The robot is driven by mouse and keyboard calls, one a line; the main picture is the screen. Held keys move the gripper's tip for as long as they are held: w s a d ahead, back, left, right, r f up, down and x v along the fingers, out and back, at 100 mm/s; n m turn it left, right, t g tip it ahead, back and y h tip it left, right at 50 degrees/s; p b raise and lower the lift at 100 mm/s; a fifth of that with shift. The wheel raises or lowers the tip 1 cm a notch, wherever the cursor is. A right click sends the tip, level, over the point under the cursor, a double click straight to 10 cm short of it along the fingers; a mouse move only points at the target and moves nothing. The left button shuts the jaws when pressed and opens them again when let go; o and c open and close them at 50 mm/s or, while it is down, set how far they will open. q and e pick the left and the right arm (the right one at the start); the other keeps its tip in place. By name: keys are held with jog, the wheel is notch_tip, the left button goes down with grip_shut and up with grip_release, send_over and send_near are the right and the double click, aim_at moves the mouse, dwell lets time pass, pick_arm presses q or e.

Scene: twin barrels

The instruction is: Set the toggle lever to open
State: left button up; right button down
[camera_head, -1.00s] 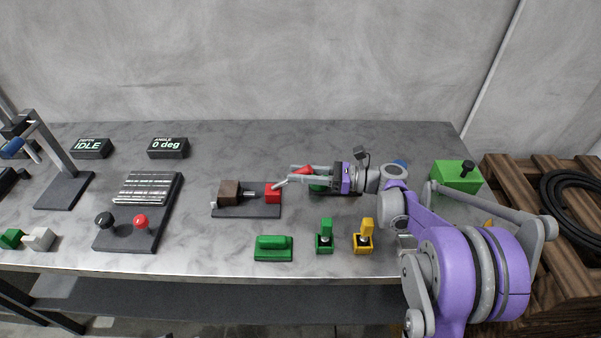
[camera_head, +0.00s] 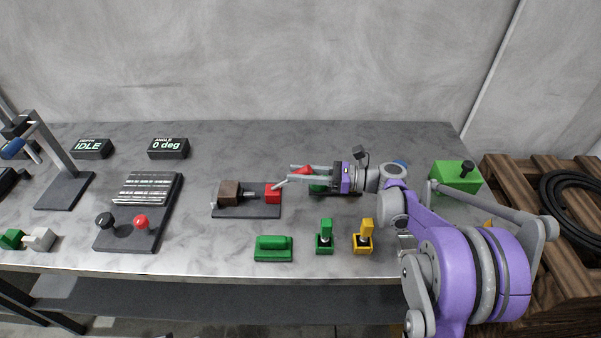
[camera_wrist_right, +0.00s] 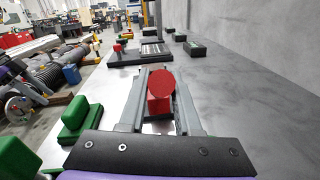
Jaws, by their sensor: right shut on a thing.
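My right gripper (camera_head: 287,176) reaches left over the middle of the bench, with its fingers on either side of a red piece (camera_head: 303,170). It is shut on this piece, which looks like the toggle lever's handle. In the right wrist view the red piece shows as a round end (camera_wrist_right: 161,83) between the two fingers. A green part (camera_head: 318,187) shows below the fingers, and the gripper hides much of the mount behind it. My left gripper is not in view.
A brown block (camera_head: 229,193) and a red block (camera_head: 273,193) stand on a dark plate beside the fingertips. Green (camera_head: 324,240) and yellow (camera_head: 363,240) upright pieces and a green handle (camera_head: 273,247) line the front. A green box (camera_head: 456,176) stands at right.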

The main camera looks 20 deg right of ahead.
jog(key=shift+a+r+h+p, duration=0.2)
jog(key=shift+r+h+p, duration=0.2)
jog(key=shift+p, duration=0.1)
jog(key=a+r+g+h+p, duration=0.1)
jog(key=p, duration=0.1)
jog(key=a+r+h+p, duration=0.1)
jog(key=h+p, duration=0.1)
jog(key=shift+w+a+r+n+g, duration=0.1)
jog(key=shift+w+a+n+g, duration=0.2)
jog(key=shift+w+g, duration=0.1)
jog(key=h, duration=0.1)
jog(key=a+h+p, duration=0.1)
jog(key=h+p, duration=0.1)
jog(key=shift+w+a+r+g, duration=0.25)
jog(key=shift+a+r+g, duration=0.05)
jog(key=shift+a+g, duration=0.1)
jog(key=shift+w+a+g+h+p, duration=0.2)
jog(key=shift+a+g+h+p, duration=0.1)
jog(key=shift+a+h, duration=0.4)
jog(key=shift+w+a+g+h+p, duration=0.2)
jog(key=shift+a+h, duration=0.25)
jog(key=shift+h, duration=0.35)
jog(key=shift+f, duration=0.1)
jog(key=c, duration=0.6)
grip_release()
jog(key=shift+a, duration=0.1)
